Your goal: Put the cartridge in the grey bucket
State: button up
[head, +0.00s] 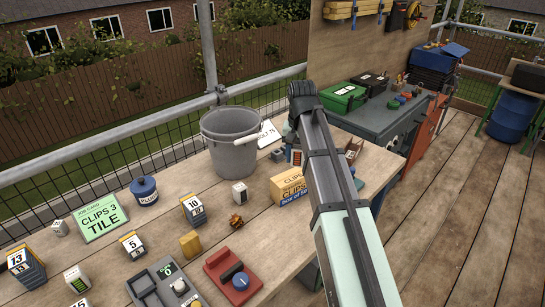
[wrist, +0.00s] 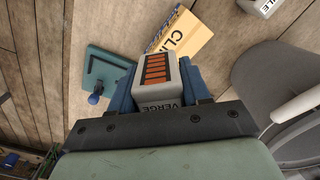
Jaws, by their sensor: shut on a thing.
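The cartridge (wrist: 158,80) is a light grey block with an orange striped face and the word VERGE on it. My gripper (wrist: 160,86) is shut on it, with a blue finger on each side. The grey bucket (head: 231,155) stands upright on the wooden bench behind the box of clips, to the left of my arm in the head view. Its grey side and white handle grip show at the right of the wrist view (wrist: 252,88). The cartridge is apart from the bucket, to its right in the head view. My arm hides much of the gripper there.
A yellow box of clips (head: 288,186) stands near the bucket, with a small white block (head: 241,193) beside it. A blue pot (head: 145,190), a green job card (head: 101,218) and numbered blocks (head: 193,208) are to the left. A teal board (wrist: 108,72) lies near my gripper.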

jog(key=d+r+m, duration=0.1)
jog(key=d+r, duration=0.1)
jog(key=d, duration=0.4)
jog(key=w+a+r+n, duration=0.1)
jog(key=w+a+r, duration=0.1)
jog(key=a, duration=0.4)
jog(key=w+a+r+n, duration=0.2)
jog(key=w+a+r, duration=0.1)
jog(key=w+a, duration=0.2)
jog(key=w+a+r+n, duration=0.2)
jog(key=w+a+r, duration=0.1)
jog(key=a, duration=0.6)
jog(key=shift+w+a+r, duration=0.1)
jog(key=shift+w+a, duration=0.05)
jog(key=shift+w, duration=0.6)
jog(key=shift+w+a+r+n, duration=2.45)
jog(key=shift+w+a+n, duration=0.8)
jog(key=shift+a, duration=1.05)
notch_tip(320, 180, down, 11)
jog(key=o, duration=1.1)
